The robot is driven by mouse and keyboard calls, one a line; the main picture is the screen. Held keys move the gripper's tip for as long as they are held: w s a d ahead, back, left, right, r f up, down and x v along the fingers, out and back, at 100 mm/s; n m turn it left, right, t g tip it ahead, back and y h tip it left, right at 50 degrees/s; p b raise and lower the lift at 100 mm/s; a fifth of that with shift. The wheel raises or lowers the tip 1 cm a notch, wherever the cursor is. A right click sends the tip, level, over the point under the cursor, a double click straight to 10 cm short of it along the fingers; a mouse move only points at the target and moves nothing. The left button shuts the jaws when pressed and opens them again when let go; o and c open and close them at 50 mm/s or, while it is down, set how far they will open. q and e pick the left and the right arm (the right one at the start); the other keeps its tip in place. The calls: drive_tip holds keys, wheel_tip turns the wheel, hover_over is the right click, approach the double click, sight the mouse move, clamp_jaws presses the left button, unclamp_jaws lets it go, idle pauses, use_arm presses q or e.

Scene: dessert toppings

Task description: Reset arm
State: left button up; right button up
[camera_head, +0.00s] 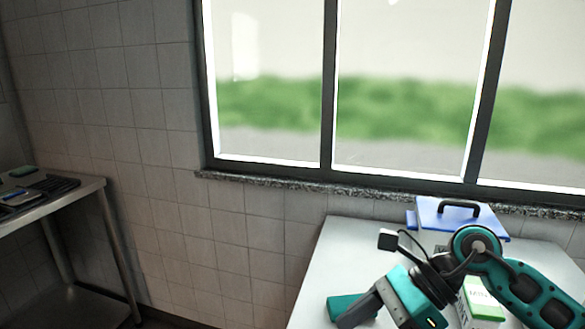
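My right arm comes in from the lower right over the white table (325,255). Its gripper (350,309) points down and to the left, low over the table's near left part. A dark grey finger shows beside a teal piece; whether the fingers are apart or closed, and whether anything is between them, I cannot tell. My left gripper is not in view.
A box with a blue lid (482,218) and black handle stands at the table's back, behind my arm. A white and green carton (484,296) is partly hidden by the arm. A metal side table (85,192) with dark items stands left. Window behind.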

drive_tip(key=s+a+r+m+t+y, duration=0.2)
drive_tip(key=a+r+m+y, duration=0.1)
drive_tip(key=a+m+y, duration=0.5)
drive_tip(key=w+d+f+m+t+h, duration=0.2)
drive_tip(key=d+f+m+t+h, duration=0.3)
drive_tip(key=m, duration=0.6)
drive_tip(key=w+d+f+m+t+h, duration=0.1)
drive_tip(key=d+f+m+t, duration=0.15)
drive_tip(key=m+t, duration=0.6)
drive_tip(key=w+d+f+m+t+h, duration=0.2)
drive_tip(key=d+f+m+t+h, duration=0.2)
drive_tip(key=m, duration=0.8)
drive_tip(key=s+d+f+m+g+h, duration=0.2)
drive_tip(key=s+f+m, duration=0.3)
drive_tip(key=f, duration=0.3)
drive_tip(key=s+d+f+m+g+h, duration=0.2)
drive_tip(key=s+f+m, duration=0.4)
drive_tip(key=f, duration=0.3)
drive_tip(key=s+g+h, duration=0.1)
drive_tip(key=g, duration=0.1)
drive_tip(key=shift+d+g+h, duration=0.35)
drive_tip(key=shift+h, duration=0.05)
